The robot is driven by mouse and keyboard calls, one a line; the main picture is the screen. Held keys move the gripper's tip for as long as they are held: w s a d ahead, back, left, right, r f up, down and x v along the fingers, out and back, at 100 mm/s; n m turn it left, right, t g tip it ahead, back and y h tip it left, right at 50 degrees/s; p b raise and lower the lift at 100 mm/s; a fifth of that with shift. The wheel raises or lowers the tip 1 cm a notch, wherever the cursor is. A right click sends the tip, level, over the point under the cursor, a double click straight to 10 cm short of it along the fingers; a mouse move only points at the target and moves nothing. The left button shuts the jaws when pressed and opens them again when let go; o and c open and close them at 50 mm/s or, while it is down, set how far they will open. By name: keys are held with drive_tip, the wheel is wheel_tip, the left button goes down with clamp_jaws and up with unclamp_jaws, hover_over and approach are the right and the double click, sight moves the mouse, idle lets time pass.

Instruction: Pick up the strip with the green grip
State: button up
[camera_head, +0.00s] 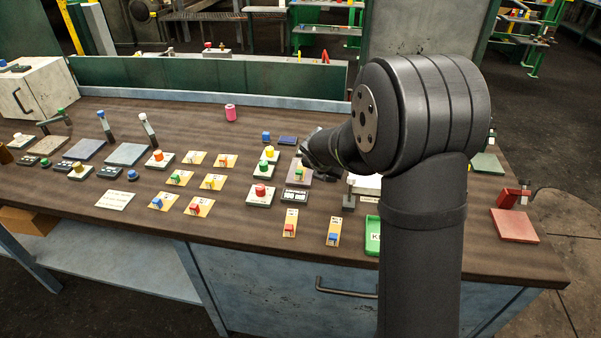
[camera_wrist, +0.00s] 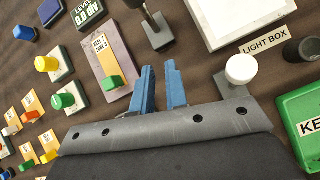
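A tan strip with a green grip lies on a mauve plate (camera_wrist: 123,55). In the wrist view the strip (camera_wrist: 101,58) reads "REEL 2 ZONE 3", and its green grip (camera_wrist: 112,83) is at the near end. In the head view the green grip (camera_head: 299,174) shows just below my gripper. Another tan strip with a green grip (camera_head: 179,178) lies farther left among several strips. My gripper's blue fingers (camera_wrist: 161,87) are open with an empty gap, to the right of the plate. My gripper (camera_head: 312,152) is partly hidden by its own wrist in the head view.
A green knob block (camera_wrist: 68,101) and a yellow knob block (camera_wrist: 50,63) stand left of the plate. A dark post (camera_wrist: 157,25), a white knob (camera_wrist: 241,69), a light box (camera_wrist: 240,15) and a green tray (camera_wrist: 301,120) stand around the fingers.

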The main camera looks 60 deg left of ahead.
drive_tip(key=o, duration=0.6)
